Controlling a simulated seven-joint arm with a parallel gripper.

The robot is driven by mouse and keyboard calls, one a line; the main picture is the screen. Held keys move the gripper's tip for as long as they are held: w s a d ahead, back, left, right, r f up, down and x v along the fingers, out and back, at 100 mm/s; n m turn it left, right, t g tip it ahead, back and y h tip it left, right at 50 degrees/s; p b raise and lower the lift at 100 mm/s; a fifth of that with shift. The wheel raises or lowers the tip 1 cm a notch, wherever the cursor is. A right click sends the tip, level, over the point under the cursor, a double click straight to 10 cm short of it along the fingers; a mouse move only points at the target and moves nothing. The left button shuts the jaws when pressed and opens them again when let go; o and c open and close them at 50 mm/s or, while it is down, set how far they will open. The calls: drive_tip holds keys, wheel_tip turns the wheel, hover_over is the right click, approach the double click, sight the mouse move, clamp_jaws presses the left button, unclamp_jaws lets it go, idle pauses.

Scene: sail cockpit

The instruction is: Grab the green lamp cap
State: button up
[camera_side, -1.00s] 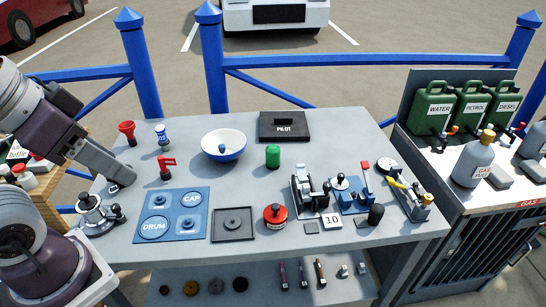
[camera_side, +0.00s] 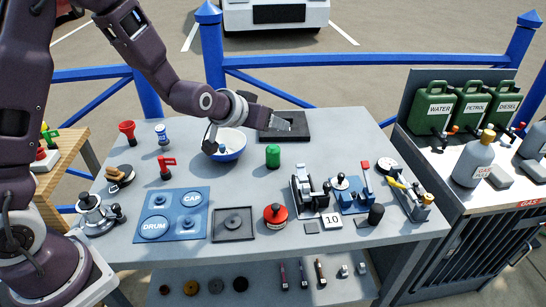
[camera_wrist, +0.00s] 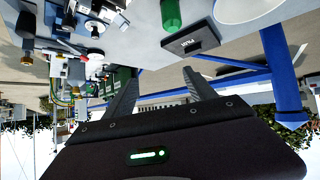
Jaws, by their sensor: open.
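The green lamp cap (camera_side: 273,156) stands upright on the grey table, right of the white-and-blue bowl and in front of the black PILOT plate. In the wrist view the green cap (camera_wrist: 171,14) shows at the top, upside down and partly cut off by the frame edge. My gripper (camera_side: 290,122) is above the back of the table, over the PILOT plate, behind and above the cap. In the wrist view my gripper's two fingers (camera_wrist: 160,85) are spread with nothing between them. The gripper is apart from the cap.
The bowl (camera_side: 236,153) stands just left of the cap, partly hidden by my arm. The PILOT plate (camera_side: 297,133) lies behind. A black-and-silver device (camera_side: 308,190) and a red round knob (camera_side: 275,213) stand in front. The table right of the cap is clear.

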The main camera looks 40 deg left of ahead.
hover_over(270, 156)
drive_tip(key=s+d, duration=0.2)
drive_tip(key=s, duration=0.1)
wheel_tip(270, 156, down, 7)
drive_tip(key=f, duration=0.2)
drive_tip(key=w+a+f+t+y, duration=0.1)
drive_tip(key=f, duration=0.2)
drive_tip(key=f+t+y, duration=0.1)
drive_tip(key=f, duration=0.1)
drive_tip(key=shift+w+a+f+n, duration=0.3)
drive_tip(key=shift+f+n, duration=0.05)
drive_tip(key=shift+n, duration=0.05)
drive_tip(key=x, duration=0.6)
drive_tip(key=shift+w+a, duration=0.2)
drive_tip(key=shift+w, duration=0.2)
clamp_jaws()
